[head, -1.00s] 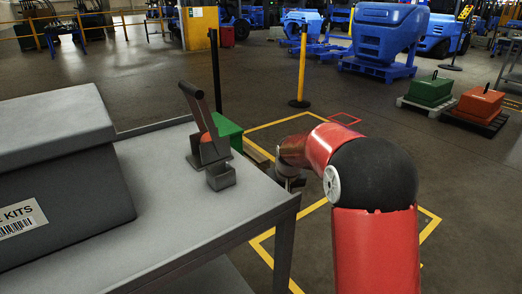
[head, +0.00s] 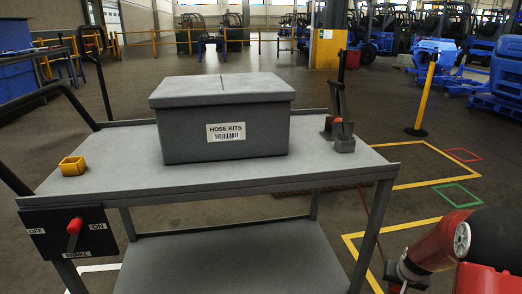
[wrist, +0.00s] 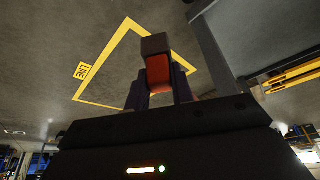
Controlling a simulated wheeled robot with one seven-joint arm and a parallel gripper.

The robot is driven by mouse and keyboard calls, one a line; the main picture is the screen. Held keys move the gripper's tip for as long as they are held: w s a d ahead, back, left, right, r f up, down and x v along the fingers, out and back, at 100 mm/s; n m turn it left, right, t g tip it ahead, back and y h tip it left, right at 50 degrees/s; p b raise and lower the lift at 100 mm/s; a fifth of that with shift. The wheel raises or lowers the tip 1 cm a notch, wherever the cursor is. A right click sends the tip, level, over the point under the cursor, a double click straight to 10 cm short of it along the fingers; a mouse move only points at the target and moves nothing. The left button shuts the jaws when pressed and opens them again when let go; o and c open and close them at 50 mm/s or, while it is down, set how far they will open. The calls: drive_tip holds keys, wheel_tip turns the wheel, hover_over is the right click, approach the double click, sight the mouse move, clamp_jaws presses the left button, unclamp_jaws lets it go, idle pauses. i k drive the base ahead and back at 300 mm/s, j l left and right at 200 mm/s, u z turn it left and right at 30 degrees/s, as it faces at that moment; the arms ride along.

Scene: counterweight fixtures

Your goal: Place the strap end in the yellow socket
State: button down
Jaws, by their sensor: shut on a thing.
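The yellow socket (head: 73,167) is a small open-topped yellow box on the left end of the grey cart top (head: 110,150). My gripper (wrist: 160,85) is shut on the strap end (wrist: 158,70), an orange piece with a grey block at its tip, in the wrist view. In the head view my gripper (head: 394,274) is low at the right, off the cart's right end and far from the socket. The held piece is hard to make out there. A thin reddish line, perhaps the strap, runs down near the cart's right legs.
A grey lidded box (head: 222,120) labelled HOSE KITS stands mid-cart, between socket and gripper. A lever fixture (head: 341,125) stands at the cart's right end.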

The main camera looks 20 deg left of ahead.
sight(75, 171)
drive_tip(key=k+u, duration=0.1)
drive_tip(key=u, duration=0.4)
drive_tip(key=k+u, duration=0.1)
drive_tip(key=u, duration=0.4)
drive_tip(key=k+j+u, duration=0.1)
drive_tip(key=u, duration=0.4)
drive_tip(key=j+u, duration=0.1)
drive_tip(key=u, duration=2.1)
drive_tip(key=i+l+u, duration=0.25)
drive_tip(key=i+l, duration=0.25)
drive_tip(key=i, duration=0.3)
drive_tip(key=i+l+u, duration=0.3)
drive_tip(key=i+l, duration=0.4)
drive_tip(key=i+z, duration=0.25)
drive_tip(key=z, duration=0.25)
drive_tip(key=i+j+z, duration=0.15)
drive_tip(key=z, duration=0.3)
drive_tip(key=i+j+z, duration=0.2)
drive_tip(key=z, duration=0.3)
drive_tip(key=i+j, duration=0.05)
drive_tip(key=i, duration=0.05)
